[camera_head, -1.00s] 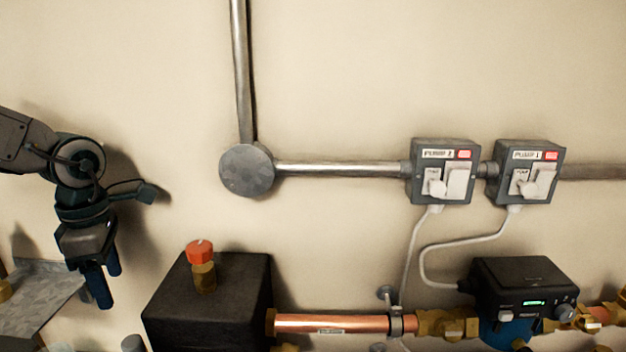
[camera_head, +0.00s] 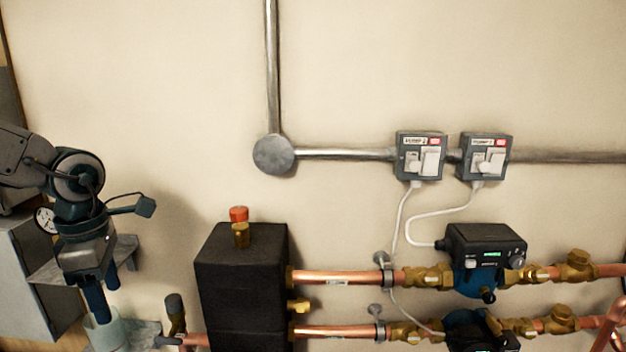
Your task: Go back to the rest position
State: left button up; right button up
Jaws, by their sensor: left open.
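My left gripper (camera_head: 115,292) hangs at the lower left with its two dark blue fingers pointing down. It is open, and I see nothing between the fingers. One fingertip overlaps a pale cup-like piece (camera_head: 104,333) in the picture; I cannot tell whether they touch. The gripper is to the left of the black box (camera_head: 243,285). My right gripper is not in view.
Two switch boxes (camera_head: 419,156) are on the wall along a grey conduit. A pump (camera_head: 485,250) sits on the upper copper pipe (camera_head: 340,277). A metal shelf (camera_head: 60,270) and a grey cabinet (camera_head: 30,270) are at the left.

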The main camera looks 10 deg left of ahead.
pick_arm(q)
jog(key=w+d+f+n+t+h, duration=0.2)
jog(key=w+f+n+t+h, duration=0.1)
jog(key=f+n+t+h, duration=0.3)
jog(key=w+d+f+n+t+h, duration=0.3)
jog(key=f+n+t, duration=0.15)
jog(key=n, duration=0.35)
jog(key=a+f+n+t+y, duration=0.4)
jog(key=f+n+t+y, duration=0.1)
jog(key=n, duration=0.7)
jog(key=s+a+f+n+g+y, duration=0.2)
jog(key=s+f+n+y, duration=0.45)
jog(key=f+n, duration=0.3)
jog(key=s+d+f+n+g+h, duration=0.1)
jog(key=s+d+f+n+g, duration=0.45)
jog(key=s, duration=0.35)
jog(key=s+d+f+n+g+h, duration=0.1)
jog(key=s+d+f+n+g, duration=0.3)
jog(key=s+d+f+n, duration=0.3)
jog(key=s+a+f+g, duration=0.1)
jog(key=a+f+g, duration=0.15)
jog(key=f, duration=2.65)
jog(key=s+a+f, duration=0.2)
jog(key=s+f, duration=1.7)
jog(key=f, duration=0.1)
jog(key=shift+a, duration=0.15)
